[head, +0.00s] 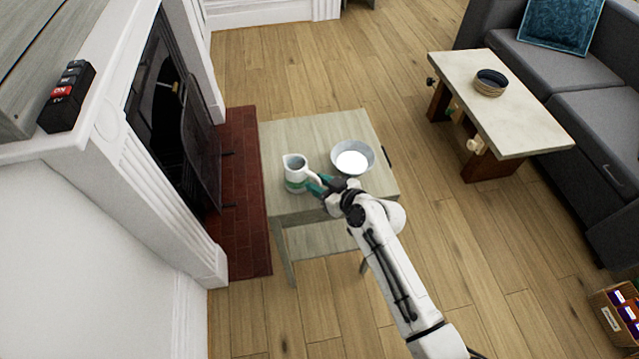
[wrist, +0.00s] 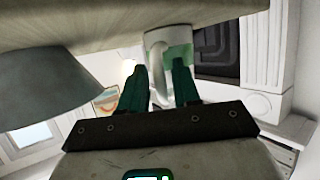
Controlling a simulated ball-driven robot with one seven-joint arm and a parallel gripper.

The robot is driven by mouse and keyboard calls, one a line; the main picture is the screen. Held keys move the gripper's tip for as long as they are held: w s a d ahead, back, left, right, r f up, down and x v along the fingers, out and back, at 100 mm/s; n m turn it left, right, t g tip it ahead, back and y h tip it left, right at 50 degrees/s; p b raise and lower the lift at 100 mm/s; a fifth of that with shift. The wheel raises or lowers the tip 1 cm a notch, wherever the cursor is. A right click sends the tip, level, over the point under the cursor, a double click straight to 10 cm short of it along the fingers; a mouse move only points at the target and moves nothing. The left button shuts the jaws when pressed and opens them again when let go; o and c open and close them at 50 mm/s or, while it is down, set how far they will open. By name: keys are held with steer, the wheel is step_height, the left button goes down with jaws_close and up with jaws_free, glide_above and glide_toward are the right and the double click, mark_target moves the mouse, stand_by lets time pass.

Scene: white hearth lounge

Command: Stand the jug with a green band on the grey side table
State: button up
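The white jug with a green band (head: 296,173) stands upright on the grey side table (head: 290,133), near its left edge. My gripper (head: 317,186) is at the jug's right side, where its handle is. In the wrist view, the teal fingers (wrist: 160,88) lie on either side of the jug's handle (wrist: 160,75), with only a narrow gap between them. I cannot tell whether they press on it. The jug's body (wrist: 180,52) shows just beyond the fingertips.
A pale bowl (head: 352,158) stands close right of the jug; it looms left in the wrist view (wrist: 45,85). The fireplace (head: 185,125) is to the left. A coffee table (head: 500,110) with a dark bowl (head: 490,82) and a sofa (head: 590,110) are right. Open floor lies between.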

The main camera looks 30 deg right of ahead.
steer(key=shift+o, duration=0.8)
steer(key=shift+r, duration=0.15)
steer(key=b+v, duration=0.1)
steer(key=v, duration=1.1)
steer(key=s+a+f+g+h, duration=0.1)
steer(key=s+f+g, duration=0.1)
steer(key=s+g, duration=0.3)
steer(key=s+a+f+g, duration=0.2)
steer(key=s+f, duration=0.1)
steer(key=s, duration=0.4)
steer(key=s+d+m+g+h, duration=0.1)
steer(key=s+g, duration=0.1)
steer(key=s, duration=0.4)
steer(key=s+d+r+m+g+h, duration=0.1)
steer(key=s+d+m+g+h, duration=0.1)
steer(key=s, duration=0.3)
steer(key=shift+s+r+g, duration=0.25)
steer(key=shift+s+g, duration=0.1)
steer(key=shift+g, duration=0.15)
steer(key=shift+d, duration=0.15)
